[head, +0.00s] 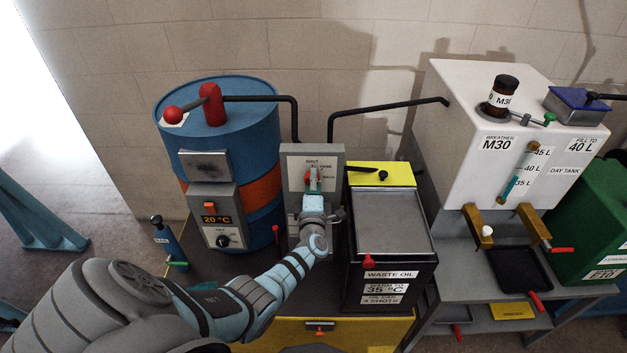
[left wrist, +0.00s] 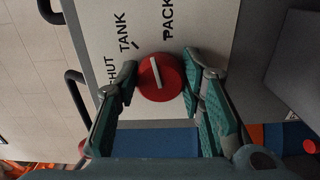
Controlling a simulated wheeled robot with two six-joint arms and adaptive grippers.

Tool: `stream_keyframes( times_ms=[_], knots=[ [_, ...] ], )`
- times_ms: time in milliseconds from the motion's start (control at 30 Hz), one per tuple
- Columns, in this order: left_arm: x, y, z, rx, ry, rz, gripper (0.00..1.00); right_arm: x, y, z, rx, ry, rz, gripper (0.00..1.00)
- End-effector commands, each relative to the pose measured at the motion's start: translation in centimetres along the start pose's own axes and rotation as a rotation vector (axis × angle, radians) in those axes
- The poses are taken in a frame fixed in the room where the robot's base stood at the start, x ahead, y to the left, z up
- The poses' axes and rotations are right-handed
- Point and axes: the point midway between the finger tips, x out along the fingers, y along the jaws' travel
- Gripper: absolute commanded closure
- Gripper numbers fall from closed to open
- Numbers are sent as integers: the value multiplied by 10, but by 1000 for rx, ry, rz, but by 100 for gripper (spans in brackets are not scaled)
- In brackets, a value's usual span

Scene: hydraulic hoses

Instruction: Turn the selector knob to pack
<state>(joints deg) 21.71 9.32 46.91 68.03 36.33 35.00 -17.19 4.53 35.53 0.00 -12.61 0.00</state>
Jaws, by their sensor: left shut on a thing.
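The selector panel (head: 298,158) is a grey upright box between the blue drum and the black waste oil box, with SHUT, TANK and PACK labels. The red selector knob (left wrist: 160,77) with a white pointer line shows in the left wrist view. Its line points up and slightly left, between the TANK label (left wrist: 122,33) and the PACK label (left wrist: 168,18). My left gripper (left wrist: 158,82) is shut on the knob, a finger on each side. In the head view my left gripper (head: 313,181) covers most of the knob. My right gripper is not in view.
The blue drum (head: 232,150) with a temperature box stands left of the panel. The waste oil box (head: 388,235) with a yellow back part stands close on the right. Black pipes (head: 390,108) run above the panel. A white day tank (head: 440,130) stands farther right.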

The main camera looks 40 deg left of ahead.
Motion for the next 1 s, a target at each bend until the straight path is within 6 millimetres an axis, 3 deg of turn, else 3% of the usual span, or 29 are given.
stream_keyframes(
  times_ms=[500,1000],
  knots=[
    [0,-1,0,330,-1,-1,92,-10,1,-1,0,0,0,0],
    [0,-2,0,382,-1,-1,92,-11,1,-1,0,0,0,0]
  ],
)
